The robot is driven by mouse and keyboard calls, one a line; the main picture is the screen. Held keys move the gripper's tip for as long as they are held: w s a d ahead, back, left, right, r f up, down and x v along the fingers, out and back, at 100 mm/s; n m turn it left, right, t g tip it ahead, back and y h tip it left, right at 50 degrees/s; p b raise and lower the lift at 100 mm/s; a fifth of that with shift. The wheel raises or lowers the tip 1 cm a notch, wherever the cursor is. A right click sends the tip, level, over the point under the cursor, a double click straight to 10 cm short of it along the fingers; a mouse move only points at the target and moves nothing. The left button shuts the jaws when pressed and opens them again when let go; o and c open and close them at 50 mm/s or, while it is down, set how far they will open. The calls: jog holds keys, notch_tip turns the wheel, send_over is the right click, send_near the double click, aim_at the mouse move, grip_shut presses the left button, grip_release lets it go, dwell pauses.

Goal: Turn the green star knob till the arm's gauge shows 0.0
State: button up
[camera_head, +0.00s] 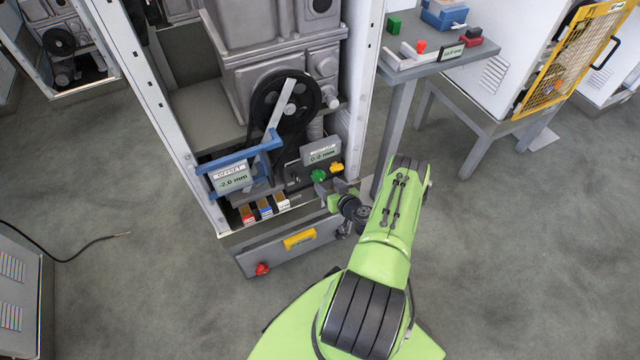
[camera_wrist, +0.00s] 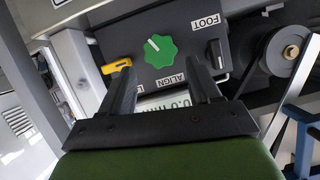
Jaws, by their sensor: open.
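The green star knob (camera_head: 318,176) sits on the machine's front panel; in the wrist view the knob (camera_wrist: 160,51) has a white pointer mark and stands by the word ALIGN. The blue arm (camera_head: 240,155) carries an OFFSET gauge (camera_head: 231,181) reading -2.0 mm. A second display (camera_head: 321,154) on the grey box reads 0.0 mm; it is partly hidden behind my fingers in the wrist view (camera_wrist: 172,101). My gripper (camera_wrist: 161,74) is open and empty, facing the panel. The knob appears between and beyond the fingertips; I see no contact.
A yellow knob (camera_wrist: 116,66) and a black FOOT knob (camera_wrist: 217,53) flank the green knob. A black pulley (camera_head: 286,98) is above. White cabinet posts stand either side. A grey side table (camera_head: 440,55) holds small parts.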

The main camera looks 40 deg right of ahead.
aim_at(320, 178)
jog(key=b+x, duration=0.2)
jog(key=x, duration=0.4)
jog(key=shift+r, duration=0.1)
jog(key=c, duration=0.7)
jog(key=shift+c, duration=0.2)
